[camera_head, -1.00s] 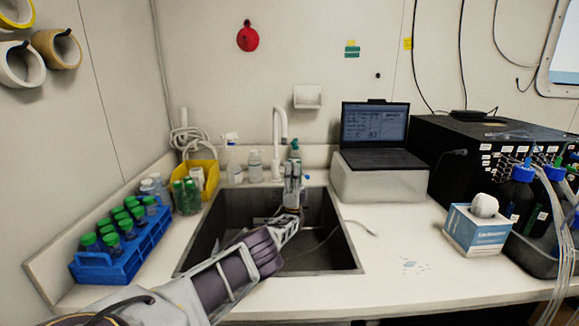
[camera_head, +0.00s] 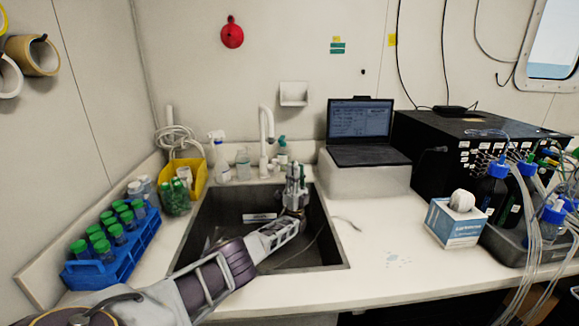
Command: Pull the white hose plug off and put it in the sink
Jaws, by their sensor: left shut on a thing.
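My left gripper (camera_head: 295,170) is over the far right part of the sink (camera_head: 190,235), in front of the white tap (camera_head: 266,135). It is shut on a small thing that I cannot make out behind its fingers. A thin pale hose (camera_head: 312,243) runs through the sink and over its right rim, with an end on the counter. I cannot pick out the white hose plug clearly. A small white piece (camera_head: 259,217) shows inside the sink. My right gripper is not in view.
A blue rack (camera_head: 118,255) with green-capped bottles stands left of the sink, near a yellow bin (camera_head: 196,180). Spray bottles (camera_head: 218,160) stand behind it. A laptop (camera_head: 362,130), a tissue box (camera_head: 456,222) and dark bottles are to the right. The front right counter is mostly clear.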

